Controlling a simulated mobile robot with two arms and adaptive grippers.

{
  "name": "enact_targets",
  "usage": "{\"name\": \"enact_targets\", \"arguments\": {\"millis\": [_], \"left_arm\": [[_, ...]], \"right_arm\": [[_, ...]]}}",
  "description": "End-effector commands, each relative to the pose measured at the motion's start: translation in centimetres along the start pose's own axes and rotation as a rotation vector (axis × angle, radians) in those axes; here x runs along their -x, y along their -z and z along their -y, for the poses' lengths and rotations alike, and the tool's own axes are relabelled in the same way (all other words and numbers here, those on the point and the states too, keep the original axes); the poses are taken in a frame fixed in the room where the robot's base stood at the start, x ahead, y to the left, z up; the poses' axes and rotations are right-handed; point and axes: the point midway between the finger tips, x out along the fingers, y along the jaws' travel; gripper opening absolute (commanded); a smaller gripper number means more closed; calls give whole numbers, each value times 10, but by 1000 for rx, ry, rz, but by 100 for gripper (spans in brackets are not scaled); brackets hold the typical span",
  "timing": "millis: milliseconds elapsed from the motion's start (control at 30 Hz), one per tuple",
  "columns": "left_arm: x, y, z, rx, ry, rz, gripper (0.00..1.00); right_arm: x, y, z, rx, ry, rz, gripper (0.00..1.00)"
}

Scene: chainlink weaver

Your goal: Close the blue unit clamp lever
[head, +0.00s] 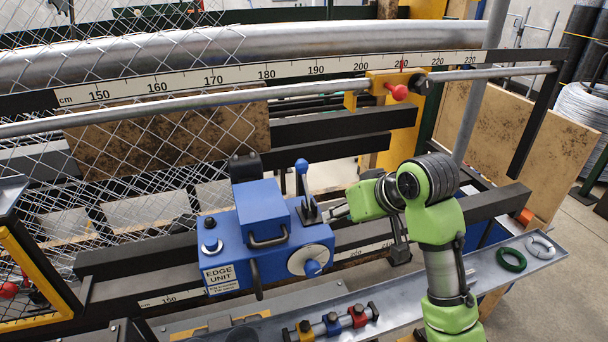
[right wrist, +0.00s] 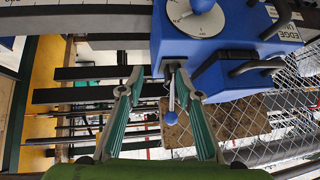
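The blue edge unit (head: 225,240) sits on the rail in the middle of the head view. Its clamp lever (head: 301,180) stands roughly upright on a dark bracket at the unit's right side, with a blue ball at the top. My right gripper (head: 337,213) reaches in from the right, close beside the lever. In the right wrist view my right gripper (right wrist: 158,76) is open, its teal fingers spread apart. The lever's blue ball (right wrist: 171,117) shows between the fingers, nearer the right one; contact cannot be told. My left gripper is not in view.
A white dial (head: 311,260) with a blue knob and a dark handle (head: 256,279) are on the unit's front. Chain-link mesh (head: 150,120) hangs behind and left. A metal shelf (head: 470,275) in front holds small coloured clamps (head: 332,322) and a green ring (head: 511,259).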

Motion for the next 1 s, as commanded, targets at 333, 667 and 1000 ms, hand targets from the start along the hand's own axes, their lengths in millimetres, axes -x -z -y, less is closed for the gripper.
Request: {"name": "enact_targets", "arguments": {"millis": [333,667,1000], "left_arm": [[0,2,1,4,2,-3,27],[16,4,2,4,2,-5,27],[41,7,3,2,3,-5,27]], "right_arm": [[57,97,26,75,33,-67,32],[27,104,30,76,37,-64,32],[-44,109,33,76,37,-65,32]]}}
